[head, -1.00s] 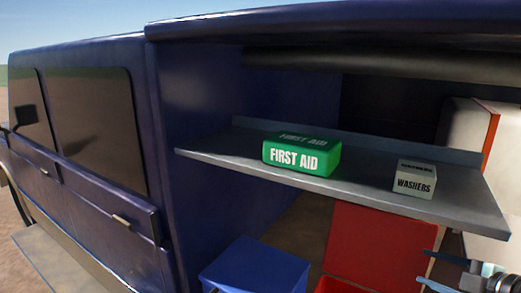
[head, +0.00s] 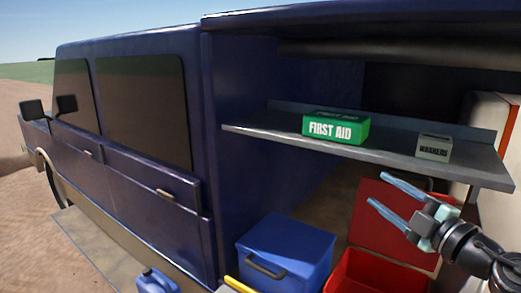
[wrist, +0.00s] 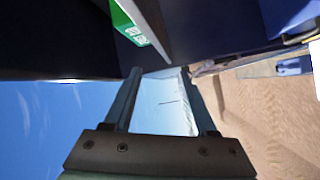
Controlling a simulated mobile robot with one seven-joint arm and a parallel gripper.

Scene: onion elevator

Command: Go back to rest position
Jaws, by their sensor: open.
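My gripper (head: 388,197) is at the lower right of the head view, in front of the red box and below the shelf. Its two light blue fingers are spread apart and point up and left, with nothing between them.
A grey shelf (head: 270,129) in the dark blue van (head: 130,165) holds a green first aid box (head: 337,127) and a washers box (head: 434,147). Below are a blue box (head: 290,250), an open red box (head: 385,222) and a blue jug (head: 156,281).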

